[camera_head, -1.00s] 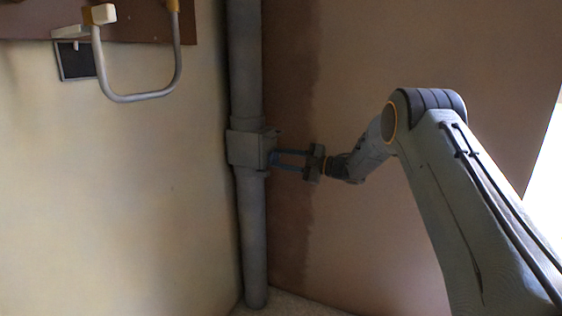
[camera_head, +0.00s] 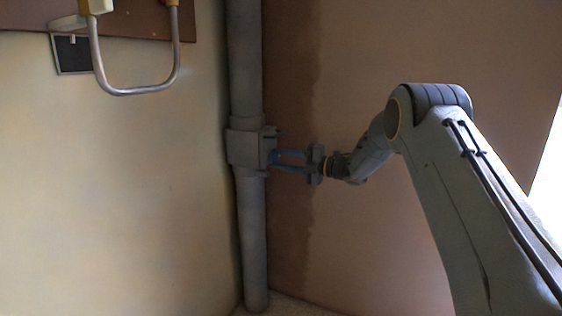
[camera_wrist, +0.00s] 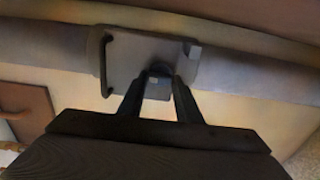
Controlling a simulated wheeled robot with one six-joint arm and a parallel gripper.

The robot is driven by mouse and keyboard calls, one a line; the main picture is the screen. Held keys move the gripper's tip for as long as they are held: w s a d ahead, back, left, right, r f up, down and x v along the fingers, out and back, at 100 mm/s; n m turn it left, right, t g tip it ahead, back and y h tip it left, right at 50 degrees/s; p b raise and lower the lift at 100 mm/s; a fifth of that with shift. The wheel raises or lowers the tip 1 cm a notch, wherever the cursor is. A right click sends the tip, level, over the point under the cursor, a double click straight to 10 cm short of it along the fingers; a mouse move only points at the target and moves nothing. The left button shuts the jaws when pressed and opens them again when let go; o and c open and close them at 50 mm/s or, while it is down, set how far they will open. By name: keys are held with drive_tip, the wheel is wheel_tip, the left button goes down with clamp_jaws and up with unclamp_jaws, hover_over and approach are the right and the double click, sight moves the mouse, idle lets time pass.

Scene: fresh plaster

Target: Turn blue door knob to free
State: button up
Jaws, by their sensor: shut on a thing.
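A grey box (camera_head: 243,149) is fixed around the upright pipe in the corner. My gripper (camera_head: 277,160) reaches its right side from the right, with two blue-grey fingers. The blue knob (camera_head: 274,157) shows only as a small bluish patch at the fingertips, mostly hidden by them. In the wrist view, my gripper's fingertips (camera_wrist: 160,76) close on a dark, rounded part at the box face (camera_wrist: 135,57). Its blue colour and turned angle cannot be told there.
The grey pipe (camera_head: 252,225) runs from top to floor beside the walls. A curved metal handle (camera_head: 132,90) and a dark square plate (camera_head: 72,54) are at upper left. The wall right of the pipe is bare, with a darker damp-looking strip.

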drive_tip(key=shift+d, duration=0.1)
idle(0.3)
drive_tip(key=o, duration=1)
drive_tip(key=shift+c, duration=0.2)
drive_tip(key=p+v, duration=0.1)
drive_tip(key=v, duration=0.6)
drive_tip(key=shift+d, duration=0.35)
drive_tip(key=shift+r, duration=0.1)
